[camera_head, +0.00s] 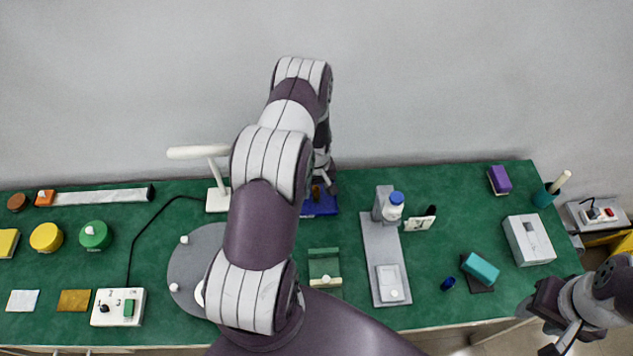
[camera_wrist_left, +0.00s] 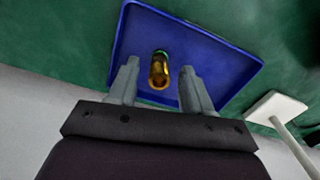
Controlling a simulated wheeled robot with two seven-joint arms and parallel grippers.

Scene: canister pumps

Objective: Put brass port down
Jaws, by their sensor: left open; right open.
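The brass port (camera_wrist_left: 159,70) is a small gold cylinder standing on a blue tray (camera_wrist_left: 218,58) in the left wrist view. In the head view the port (camera_head: 316,191) is partly hidden by my left arm, and the blue tray (camera_head: 322,206) shows only in part. My left gripper (camera_wrist_left: 156,80) is open, with its two fingers apart on either side of the port and visible gaps between. My right gripper (camera_head: 540,325) is at the lower right, off the table's front right corner, open and away from the tray.
A white lamp-like stand (camera_head: 217,199) is just left of my left arm. A grey stand with a blue-capped bottle (camera_head: 394,207) is to the right. A grey round plate (camera_head: 187,265) lies partly behind my arm.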

